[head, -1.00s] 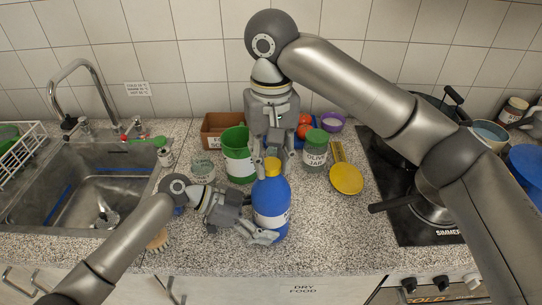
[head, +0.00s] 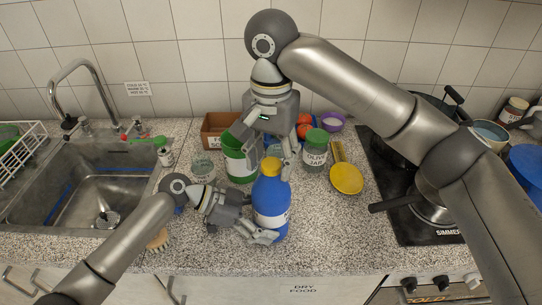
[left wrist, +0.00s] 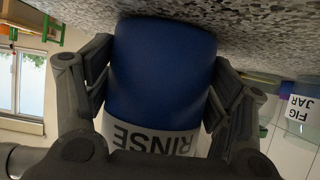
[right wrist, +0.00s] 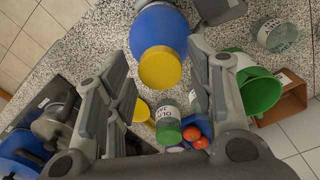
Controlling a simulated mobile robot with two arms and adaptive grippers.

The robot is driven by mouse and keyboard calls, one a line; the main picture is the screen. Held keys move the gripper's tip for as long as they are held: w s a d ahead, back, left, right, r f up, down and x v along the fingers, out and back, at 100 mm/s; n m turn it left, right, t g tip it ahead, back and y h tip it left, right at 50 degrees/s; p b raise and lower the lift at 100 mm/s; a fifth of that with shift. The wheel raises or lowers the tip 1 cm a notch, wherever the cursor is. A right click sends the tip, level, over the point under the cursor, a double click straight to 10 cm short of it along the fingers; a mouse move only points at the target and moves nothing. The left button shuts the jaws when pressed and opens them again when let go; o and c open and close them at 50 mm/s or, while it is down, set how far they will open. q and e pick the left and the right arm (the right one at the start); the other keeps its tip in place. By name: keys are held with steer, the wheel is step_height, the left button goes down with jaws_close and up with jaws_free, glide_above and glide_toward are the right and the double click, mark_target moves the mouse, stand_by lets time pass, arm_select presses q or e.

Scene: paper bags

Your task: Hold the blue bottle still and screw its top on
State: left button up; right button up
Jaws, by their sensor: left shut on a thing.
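The blue bottle (head: 271,208) stands upright on the speckled counter, with a yellow top (head: 272,167) sitting on its neck. My left gripper (head: 262,234) is shut around the bottle's lower body. The left wrist view shows its fingers on both sides of the blue body (left wrist: 160,70), above a label reading RINSE. My right gripper (head: 266,156) is above and behind the bottle, fingers spread wide. In the right wrist view the yellow top (right wrist: 160,68) lies between the open fingers, with gaps on both sides. I cannot tell how tightly the top is seated.
A green container (head: 238,166) and a glass jar (head: 203,169) stand left of my right gripper. The sink (head: 75,190) is left, the hob (head: 400,200) right. The front right counter is clear.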

steer(key=shift+r, duration=3)
steer(key=shift+r, duration=0.1)
step_height(320, 180, up, 12)
arm_select(q)
steer(key=o, duration=1.4)
steer(key=v, duration=1.2)
